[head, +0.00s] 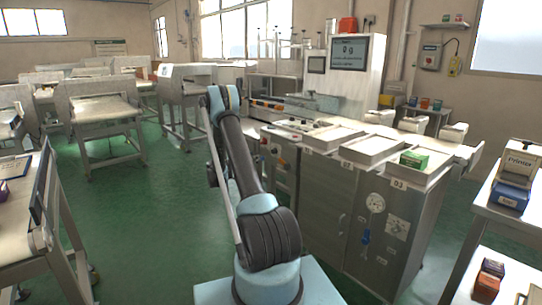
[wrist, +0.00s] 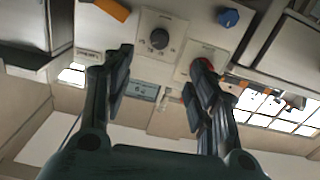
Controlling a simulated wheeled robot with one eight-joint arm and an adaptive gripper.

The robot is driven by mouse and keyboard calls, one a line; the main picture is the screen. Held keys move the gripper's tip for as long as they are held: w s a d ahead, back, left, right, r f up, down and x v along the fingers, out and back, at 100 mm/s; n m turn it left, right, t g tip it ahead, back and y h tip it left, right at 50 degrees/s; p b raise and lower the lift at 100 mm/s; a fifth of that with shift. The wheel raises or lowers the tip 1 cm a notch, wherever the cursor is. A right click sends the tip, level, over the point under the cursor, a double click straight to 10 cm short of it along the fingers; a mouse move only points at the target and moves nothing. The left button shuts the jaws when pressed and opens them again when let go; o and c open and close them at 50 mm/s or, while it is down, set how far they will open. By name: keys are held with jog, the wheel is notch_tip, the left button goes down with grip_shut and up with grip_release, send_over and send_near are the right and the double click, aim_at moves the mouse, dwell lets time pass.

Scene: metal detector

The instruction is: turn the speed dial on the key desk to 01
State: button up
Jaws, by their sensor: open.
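In the wrist view, a round black dial (wrist: 158,38) sits on a pale panel (wrist: 176,24). It shows between the two fingers of my gripper (wrist: 164,58), a little beyond their tips. My gripper is open with nothing between its fingers. The right fingertip overlaps a red part (wrist: 204,64) in the picture; I cannot tell whether they touch. The dial's pointer and marks are too small to read. In the head view, my gripper is hidden behind my arm, and the dial cannot be made out.
Near the dial are a blue knob (wrist: 228,17) and an orange piece (wrist: 112,9). In the head view, a grey cabinet (head: 326,190) with trays stands right of my arm. A green box (head: 413,160) lies on it. Green floor (head: 150,215) is clear to the left.

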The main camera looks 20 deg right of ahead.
aim_at(272, 151)
jog(key=x, duration=1.4)
jog(key=c, duration=1.1)
